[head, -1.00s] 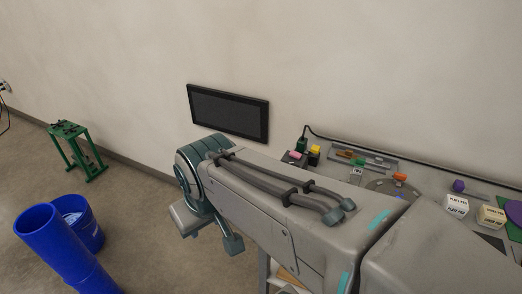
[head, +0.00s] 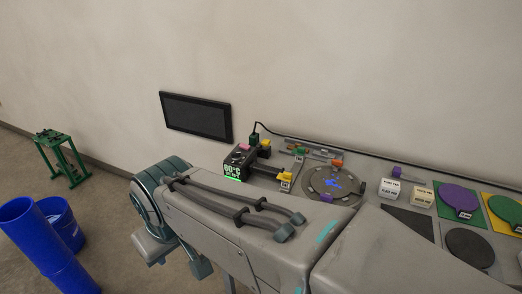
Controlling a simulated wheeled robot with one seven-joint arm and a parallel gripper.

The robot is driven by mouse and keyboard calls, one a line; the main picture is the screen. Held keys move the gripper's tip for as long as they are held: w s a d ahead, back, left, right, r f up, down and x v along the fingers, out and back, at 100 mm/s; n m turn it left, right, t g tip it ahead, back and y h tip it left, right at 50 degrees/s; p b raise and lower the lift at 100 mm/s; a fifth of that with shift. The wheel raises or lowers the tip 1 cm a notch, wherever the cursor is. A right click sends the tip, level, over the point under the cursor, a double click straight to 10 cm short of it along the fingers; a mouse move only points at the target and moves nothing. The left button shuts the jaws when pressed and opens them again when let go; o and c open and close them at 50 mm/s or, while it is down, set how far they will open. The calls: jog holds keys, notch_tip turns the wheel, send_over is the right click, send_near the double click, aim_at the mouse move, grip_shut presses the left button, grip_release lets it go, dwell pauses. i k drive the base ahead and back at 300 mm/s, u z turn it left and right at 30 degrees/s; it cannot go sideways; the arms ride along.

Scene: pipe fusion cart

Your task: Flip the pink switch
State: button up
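The pink switch (head: 244,147) is a small pink block on top of a black box (head: 236,163) on the cart, in the head view. The box has a lit green display that seems to read 60°C. A green piece (head: 254,140) and a yellow piece (head: 266,143) sit beside the pink one. My arm (head: 240,225) crosses the lower middle of the view, in front of the cart, and bends down at its left end. I cannot make out my gripper's fingers. I cannot tell which way the switch is set.
On the cart (head: 379,178) are a round grey plate (head: 333,186), white labelled blocks (head: 390,189), and purple (head: 458,198) and green (head: 506,209) discs. A dark screen (head: 196,116) is on the wall. A green stand (head: 61,160) and blue bins (head: 40,243) are at left.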

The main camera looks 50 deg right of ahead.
aim_at(245, 146)
jog(key=z, duration=0.8)
jog(key=i, duration=0.95)
jog(key=u, duration=0.05)
